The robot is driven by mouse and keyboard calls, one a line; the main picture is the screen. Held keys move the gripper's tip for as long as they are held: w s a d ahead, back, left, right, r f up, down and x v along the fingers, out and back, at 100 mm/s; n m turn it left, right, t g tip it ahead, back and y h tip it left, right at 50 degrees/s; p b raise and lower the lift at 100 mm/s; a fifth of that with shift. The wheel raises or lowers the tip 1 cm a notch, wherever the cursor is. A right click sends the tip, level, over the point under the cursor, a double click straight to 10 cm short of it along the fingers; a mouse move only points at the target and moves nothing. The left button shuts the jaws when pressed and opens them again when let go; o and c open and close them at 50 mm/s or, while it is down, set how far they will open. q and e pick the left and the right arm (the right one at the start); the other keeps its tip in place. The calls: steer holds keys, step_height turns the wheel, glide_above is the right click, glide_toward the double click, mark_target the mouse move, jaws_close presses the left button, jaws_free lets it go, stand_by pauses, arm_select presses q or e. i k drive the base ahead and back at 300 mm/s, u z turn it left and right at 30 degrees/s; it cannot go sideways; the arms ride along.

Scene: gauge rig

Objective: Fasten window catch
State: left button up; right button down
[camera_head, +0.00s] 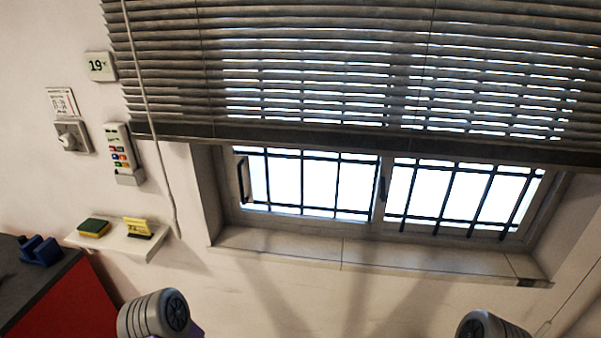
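The window (310,211) sits in a recess under a half-lowered blind. A dark upright handle (243,181) is on the left side of its frame. A second dark fitting (383,188) is on the middle post between the two panes. Which of them is the catch, and whether it is fastened, I cannot tell at this size. Neither gripper is in view. Only grey rounded joints of my arms show at the bottom edge, apart from the window.
The grey slatted blind (330,75) covers the window's upper part, and its cord (152,110) hangs at the left. A small white shelf (118,241) holds a sponge (93,228) and a yellow item (138,227). A red cabinet (62,305) stands lower left. The sill (300,247) is clear.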

mark_target(382, 197)
steer(key=u, duration=0.2)
steer(key=i, duration=1.25)
steer(key=z, duration=0.4)
